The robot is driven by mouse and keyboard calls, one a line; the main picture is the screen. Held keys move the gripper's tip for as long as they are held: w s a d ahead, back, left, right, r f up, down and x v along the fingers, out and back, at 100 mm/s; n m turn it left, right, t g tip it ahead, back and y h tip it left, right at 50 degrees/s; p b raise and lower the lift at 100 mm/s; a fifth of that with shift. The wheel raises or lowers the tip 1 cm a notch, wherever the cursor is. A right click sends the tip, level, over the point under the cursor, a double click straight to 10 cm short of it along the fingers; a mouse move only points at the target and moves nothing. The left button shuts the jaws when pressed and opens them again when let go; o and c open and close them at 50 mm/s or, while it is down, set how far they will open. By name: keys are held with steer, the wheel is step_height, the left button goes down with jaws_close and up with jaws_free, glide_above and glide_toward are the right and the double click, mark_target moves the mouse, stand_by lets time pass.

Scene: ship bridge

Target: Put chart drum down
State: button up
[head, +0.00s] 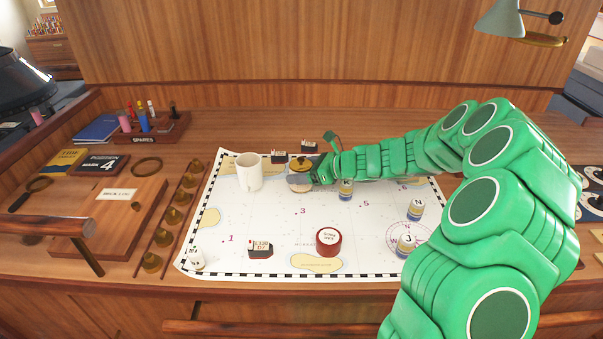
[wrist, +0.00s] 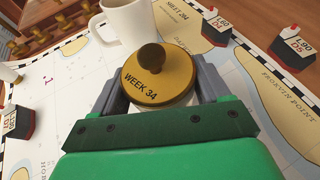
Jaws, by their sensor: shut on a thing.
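The chart drum (head: 300,164) has a brass lid with a dark knob and a pale body; its lid reads "WEEK 34" in the wrist view (wrist: 160,80). My gripper (head: 314,174) is shut on the drum, with one grey finger on each side of it in the wrist view (wrist: 160,92). The drum is upright over the back middle of the white chart (head: 270,215). I cannot tell whether its base touches the chart. The gripper hides part of its lower body.
A white mug (head: 249,172) stands close to the drum's left. Small dark ship blocks (head: 279,156) stand behind it. A red round tin (head: 328,241) stands in front. The chart's left middle is mostly clear.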

steer(key=shift+f, duration=0.35)
steer(key=shift+f, duration=0.1)
steer(key=o, duration=1.1)
steer(key=shift+o, duration=0.2)
steer(key=shift+d+r, duration=0.2)
steer(key=v, duration=1.1)
steer(key=shift+s+d+r, duration=0.2)
